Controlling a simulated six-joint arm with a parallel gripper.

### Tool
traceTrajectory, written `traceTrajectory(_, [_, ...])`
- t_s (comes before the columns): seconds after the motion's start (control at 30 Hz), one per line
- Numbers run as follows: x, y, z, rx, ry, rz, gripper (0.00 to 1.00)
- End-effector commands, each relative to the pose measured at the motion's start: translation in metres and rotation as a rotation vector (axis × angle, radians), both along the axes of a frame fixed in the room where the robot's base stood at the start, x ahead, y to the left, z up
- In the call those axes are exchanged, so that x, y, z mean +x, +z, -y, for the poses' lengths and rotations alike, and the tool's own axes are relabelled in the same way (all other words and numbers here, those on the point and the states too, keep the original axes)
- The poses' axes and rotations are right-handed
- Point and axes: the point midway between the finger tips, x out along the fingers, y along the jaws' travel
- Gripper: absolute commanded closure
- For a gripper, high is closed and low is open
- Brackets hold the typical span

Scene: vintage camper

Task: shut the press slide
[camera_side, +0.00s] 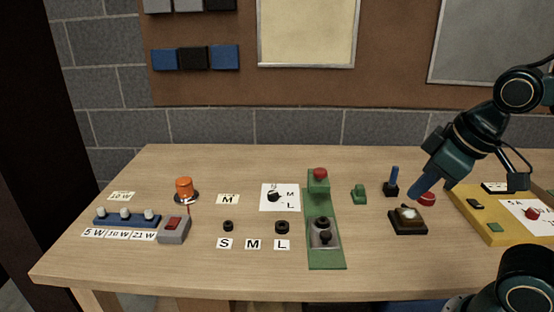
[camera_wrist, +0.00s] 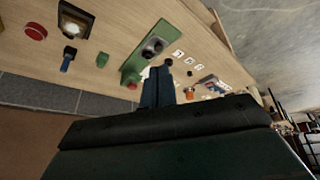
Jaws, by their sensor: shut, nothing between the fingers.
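The press has a long green base (camera_side: 327,257) in the middle of the table, with a raised green block and a red knob (camera_side: 320,173) at its far end. A grey slide part (camera_side: 321,236) with dark round tops sits on the nearer half of the base, apart from the far block. The wrist view also shows the green base (camera_wrist: 168,33) and the grey slide part (camera_wrist: 153,47). My gripper (camera_side: 416,192) is shut and empty, in the air right of the press. Its fingers (camera_wrist: 158,88) point down toward the table.
A black box with a lit top (camera_side: 408,222), a blue lever (camera_side: 394,180) and a red button (camera_side: 427,198) stand near my gripper. A small green block (camera_side: 359,194) lies right of the press. A yellow panel (camera_side: 480,222) is farther right. Black rings and letter cards lie left.

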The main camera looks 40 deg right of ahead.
Motion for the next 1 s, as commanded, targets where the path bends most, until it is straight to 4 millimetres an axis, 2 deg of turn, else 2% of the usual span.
traceTrajectory(0.47, [0.061, -0.029, -0.015, -0.273, 0.398, -0.196, 1.00])
traceTrajectory(1.0, [0.115, -0.084, -0.060, -0.641, 0.910, -0.443, 1.00])
